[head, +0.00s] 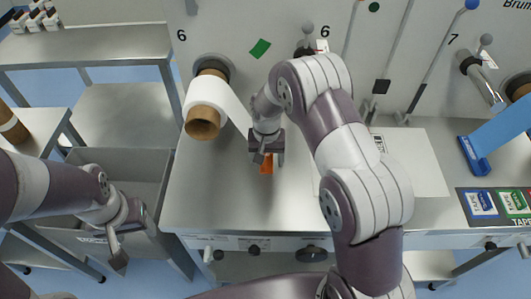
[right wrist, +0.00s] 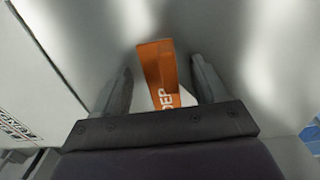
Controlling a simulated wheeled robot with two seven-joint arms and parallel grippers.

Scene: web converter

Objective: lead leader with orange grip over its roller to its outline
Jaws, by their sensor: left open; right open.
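The orange grip (head: 267,163) of the leader shows just below my right gripper (head: 267,158), above the steel worktop. In the right wrist view the orange grip (right wrist: 158,68) stands between the two open fingers of my right gripper (right wrist: 160,80), with a gap on each side. White lettering shows on its lower part. A white web (head: 237,108) runs from the white roll (head: 207,97) toward my right gripper. The rest of the leader is hidden behind my right arm. My left gripper (head: 118,245) is open and empty at the lower left. I cannot tell which outline belongs to this leader.
The worktop (head: 205,190) is bare left of my right gripper. A white sheet (head: 415,160) lies to the right, partly behind my right arm. A blue piece (head: 474,156) and sample cards (head: 497,203) are at the far right. A grey bin (head: 150,170) stands at the left.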

